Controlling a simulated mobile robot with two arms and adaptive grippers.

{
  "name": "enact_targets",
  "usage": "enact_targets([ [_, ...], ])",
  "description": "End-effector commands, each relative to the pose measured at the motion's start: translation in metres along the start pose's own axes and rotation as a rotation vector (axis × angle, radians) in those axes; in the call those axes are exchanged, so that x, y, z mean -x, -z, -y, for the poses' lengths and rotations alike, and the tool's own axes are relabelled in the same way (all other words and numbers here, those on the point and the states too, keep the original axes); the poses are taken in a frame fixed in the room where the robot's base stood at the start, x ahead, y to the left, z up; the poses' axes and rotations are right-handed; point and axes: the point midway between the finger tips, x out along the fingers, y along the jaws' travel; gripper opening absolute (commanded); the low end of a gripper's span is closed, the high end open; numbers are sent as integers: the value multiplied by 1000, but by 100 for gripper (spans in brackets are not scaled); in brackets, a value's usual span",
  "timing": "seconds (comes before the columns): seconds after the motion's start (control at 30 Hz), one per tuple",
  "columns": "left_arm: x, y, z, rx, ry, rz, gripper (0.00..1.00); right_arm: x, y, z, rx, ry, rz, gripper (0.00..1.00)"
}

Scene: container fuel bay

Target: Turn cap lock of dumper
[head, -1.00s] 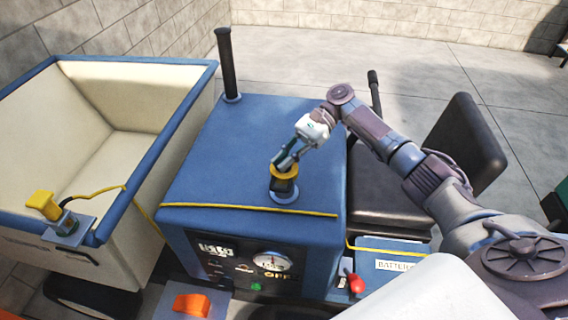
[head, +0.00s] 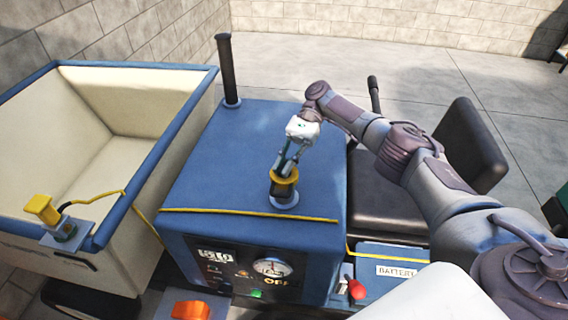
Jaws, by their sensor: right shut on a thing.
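The blue dumper body (head: 225,150) stands in the middle of the head view. The right arm reaches in from the right side. My left gripper is not in view.
A cream skip (head: 125,115) with a blue rim stands at the left, with a yellow nozzle (head: 42,209) on its corner. A black pipe (head: 228,70) rises at the back. A black seat (head: 470,145), battery box (head: 395,268), red knob (head: 357,289) and orange pedal (head: 190,309) are nearby.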

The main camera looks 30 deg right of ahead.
Motion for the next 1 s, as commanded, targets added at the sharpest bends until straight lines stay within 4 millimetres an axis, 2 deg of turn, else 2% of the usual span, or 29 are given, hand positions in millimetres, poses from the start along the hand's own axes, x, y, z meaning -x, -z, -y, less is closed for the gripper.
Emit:
enact_targets([
  [0.23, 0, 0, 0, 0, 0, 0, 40, 0, 0, 0, 0, 1, 0, 0],
  [0.27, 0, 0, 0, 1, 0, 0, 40, 0, 0, 0, 0, 1, 0, 14],
  [0.4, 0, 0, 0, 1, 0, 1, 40, 0, 0, 0, 0, 1, 0, 37],
  [0.77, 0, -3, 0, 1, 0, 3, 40, 2, -4, 0, 2, 1, 0, 38],
  [0.87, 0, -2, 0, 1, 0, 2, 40, 7, -15, 0, 4, 2, -1, 38],
  [1.0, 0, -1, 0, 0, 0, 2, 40, 17, -39, 0, 5, 2, -2, 38],
])
